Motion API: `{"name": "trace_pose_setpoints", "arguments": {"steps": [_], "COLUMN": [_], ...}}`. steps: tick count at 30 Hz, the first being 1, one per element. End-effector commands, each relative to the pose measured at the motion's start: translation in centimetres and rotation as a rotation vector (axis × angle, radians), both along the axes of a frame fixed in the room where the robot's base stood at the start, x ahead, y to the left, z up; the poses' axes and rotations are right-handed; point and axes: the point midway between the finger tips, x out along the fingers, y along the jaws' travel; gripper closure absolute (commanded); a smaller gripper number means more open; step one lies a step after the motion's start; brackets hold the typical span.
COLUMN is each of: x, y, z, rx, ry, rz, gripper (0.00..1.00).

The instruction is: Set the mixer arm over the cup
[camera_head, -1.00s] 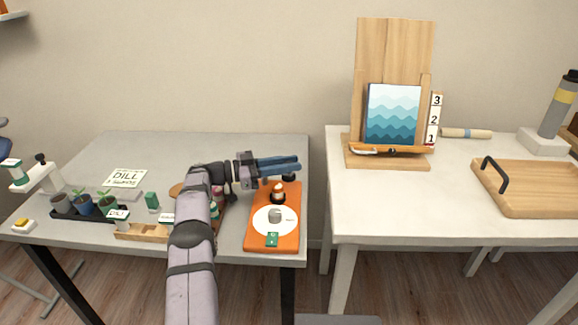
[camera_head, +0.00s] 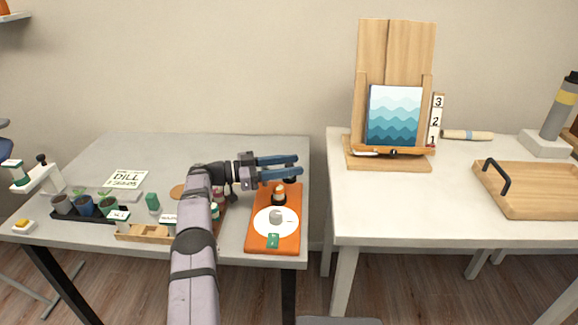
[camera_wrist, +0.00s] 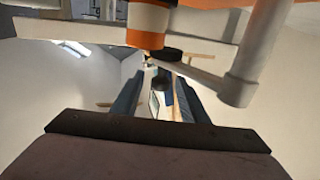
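The mixer's orange base (camera_head: 262,243) lies at the right end of the left desk. A small grey cup (camera_head: 275,217) stands on its white disc (camera_head: 262,226). Behind the cup rises a post (camera_head: 279,190) with orange, white and black bands; it also shows large in the wrist view (camera_wrist: 148,25). My gripper (camera_head: 297,167) is open above and behind the post, with blue fingers pointing right. In the wrist view a dark round knob (camera_wrist: 160,81) appears between the fingers; I cannot tell if they touch it. The gripper hides the mixer arm's top in the head view.
Left of my arm are potted plants (camera_head: 85,206) in a dark tray, a wooden box (camera_head: 140,231), a DILL sign (camera_head: 127,178) and a white dispenser (camera_head: 40,178). Past a gap, the right desk (camera_head: 375,205) holds an easel (camera_head: 393,95) and wooden tray (camera_head: 530,185).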

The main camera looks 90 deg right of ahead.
Motion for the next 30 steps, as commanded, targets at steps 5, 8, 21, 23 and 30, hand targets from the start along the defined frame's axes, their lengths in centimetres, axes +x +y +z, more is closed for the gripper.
{"name": "trace_pose_setpoints", "arguments": {"steps": [5, 8, 21, 23, 30], "x": [0.0, 0.0, 0.0, 0.0, 0.0], "y": [0.0, 0.0, 0.0, 0.0, 0.0], "z": [0.1, 0.6, 7.1, 8.0, 9.9], "rx": [0.0, -0.001, -0.004, -0.002, 0.0], "ry": [-0.001, -0.001, -0.001, -0.001, 0.0], "rz": [0.001, 0.001, 0.0, 0.0, 0.0], "gripper": [0.6, 0.6, 0.6, 0.6, 0.6]}}
